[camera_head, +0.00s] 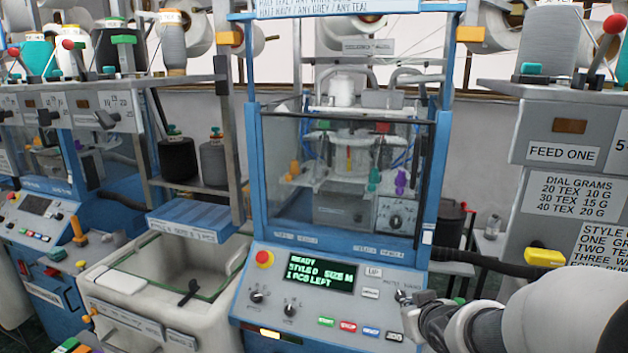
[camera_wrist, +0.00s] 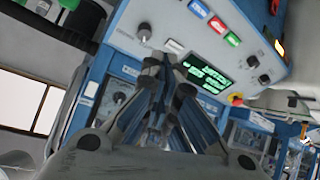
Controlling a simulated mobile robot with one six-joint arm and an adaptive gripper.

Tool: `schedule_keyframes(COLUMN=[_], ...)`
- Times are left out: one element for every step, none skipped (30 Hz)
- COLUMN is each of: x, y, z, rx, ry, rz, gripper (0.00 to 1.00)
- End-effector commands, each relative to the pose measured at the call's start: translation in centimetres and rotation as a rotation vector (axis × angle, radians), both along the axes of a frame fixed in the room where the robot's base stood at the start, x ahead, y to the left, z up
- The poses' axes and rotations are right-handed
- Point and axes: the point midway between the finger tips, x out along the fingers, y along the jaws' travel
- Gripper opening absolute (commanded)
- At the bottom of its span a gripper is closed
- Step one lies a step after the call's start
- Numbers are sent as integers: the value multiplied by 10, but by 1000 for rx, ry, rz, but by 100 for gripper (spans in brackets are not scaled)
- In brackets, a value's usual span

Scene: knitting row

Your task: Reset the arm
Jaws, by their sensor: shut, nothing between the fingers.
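My gripper (camera_head: 404,297) is at the lower right of the head view, close to the right side of the blue machine's control panel (camera_head: 315,325). In the wrist view my gripper (camera_wrist: 160,62) has its fingers together, with nothing between them. The fingertips point toward the panel and its green-lit display (camera_wrist: 207,72). I cannot tell whether they touch the panel. In the head view the display (camera_head: 320,273) reads READY, STYLE D, SIZE M, 1 PCS LEFT. My arm (camera_head: 540,318) reaches in from the lower right corner.
A pale bin (camera_head: 150,300) with a glass lid stands left of the machine. The red and yellow stop button (camera_head: 264,259) is on the panel. Shelves with yarn cones (camera_head: 177,158) are at left.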

Motion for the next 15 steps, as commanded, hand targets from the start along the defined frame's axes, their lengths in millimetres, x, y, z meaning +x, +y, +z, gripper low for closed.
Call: schedule_keyframes(x=[-20, -32, -50, -64, -79, -99, -115, -131, -152, -168, -183, -203, -216, -229, -244], y=[-1, -2, -2, -2, -1, 2, 4, 8, 13, 17, 21, 28, 32, 37, 42], z=[17, 23, 30, 34, 38, 42, 45, 47, 49, 49, 49, 49, 49, 48, 47], rx=[-15, -20, -23, -23, -20, -14, -7, 1, 16, 26, 37, 55, 65, 78, 92], ry=[22, 45, 76, 100, 126, 160, 186, 214, 248, 276, 303, 336, 361, 383, 410], rz=[-36, -58, -83, -103, -119, -137, -149, -158, -167, -170, -171, -169, -166, -163, -155], gripper=[0, 0, 0, 0, 0, 0, 0, 0, 0, 0, 0, 0, 0, 0, 0])
